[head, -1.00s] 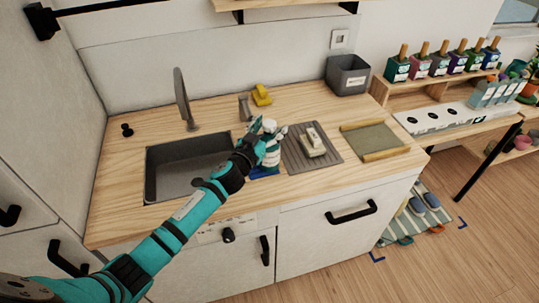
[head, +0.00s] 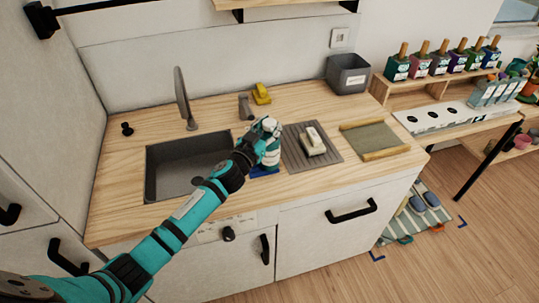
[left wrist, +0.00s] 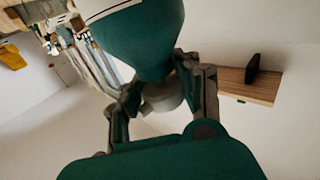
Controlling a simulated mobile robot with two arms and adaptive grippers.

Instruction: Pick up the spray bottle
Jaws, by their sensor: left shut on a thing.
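The spray bottle (head: 271,154), pale with a teal-green band, is by the right edge of the sink, at the blue cloth. My left gripper (head: 266,130) is shut on its upper part and hides much of it in the head view. In the left wrist view the teal-green bottle body (left wrist: 145,38) fills the top middle, and the fingers (left wrist: 163,98) close around its narrower grey part. I cannot tell whether the bottle's base touches the counter. My right gripper is not in view.
The sink (head: 160,180) with its tall tap (head: 182,98) lies left of the bottle. A ribbed mat (head: 330,158) with a pale block (head: 314,141) is close on the right. A yellow item (head: 261,94) and a grey bin (head: 347,74) stand behind.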

